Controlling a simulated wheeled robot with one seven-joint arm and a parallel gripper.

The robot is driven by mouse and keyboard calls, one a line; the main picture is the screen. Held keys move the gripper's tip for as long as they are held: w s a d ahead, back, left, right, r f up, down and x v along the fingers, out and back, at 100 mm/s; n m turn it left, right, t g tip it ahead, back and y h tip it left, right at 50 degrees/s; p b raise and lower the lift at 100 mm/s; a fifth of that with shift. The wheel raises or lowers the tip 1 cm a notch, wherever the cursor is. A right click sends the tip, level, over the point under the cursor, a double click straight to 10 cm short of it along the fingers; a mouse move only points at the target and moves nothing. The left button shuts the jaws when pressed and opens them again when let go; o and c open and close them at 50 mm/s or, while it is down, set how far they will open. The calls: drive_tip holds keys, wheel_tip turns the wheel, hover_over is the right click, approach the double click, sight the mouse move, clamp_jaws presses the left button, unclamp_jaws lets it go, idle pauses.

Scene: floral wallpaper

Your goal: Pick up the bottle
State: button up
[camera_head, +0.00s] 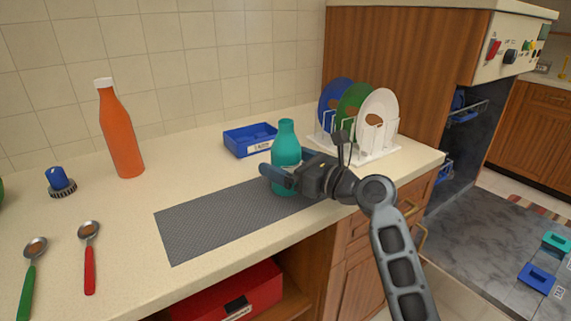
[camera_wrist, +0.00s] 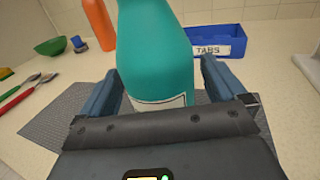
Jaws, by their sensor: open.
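A teal bottle (camera_head: 286,144) stands upright on the dark grey mat (camera_head: 206,226) on the counter. My gripper (camera_head: 286,172) is at the bottle, with its fingers around the lower body. In the wrist view the teal bottle (camera_wrist: 155,58) stands between the two blue fingers of my gripper (camera_wrist: 162,90). The fingers are apart, with a gap visible beside the bottle. The bottle's top is cut off in the wrist view. An orange bottle (camera_head: 121,135) with a white cap stands farther left near the tiled wall.
A blue bin (camera_head: 249,141) is behind the teal bottle. A white dish rack (camera_head: 365,150) with several plates stands to the right. A blue-handled brush (camera_head: 60,182) and two spoons (camera_head: 88,258) are at the left. The mat's left part is clear.

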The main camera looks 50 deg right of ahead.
drive_tip(key=shift+w, duration=0.9)
drive_tip(key=c, duration=1.3)
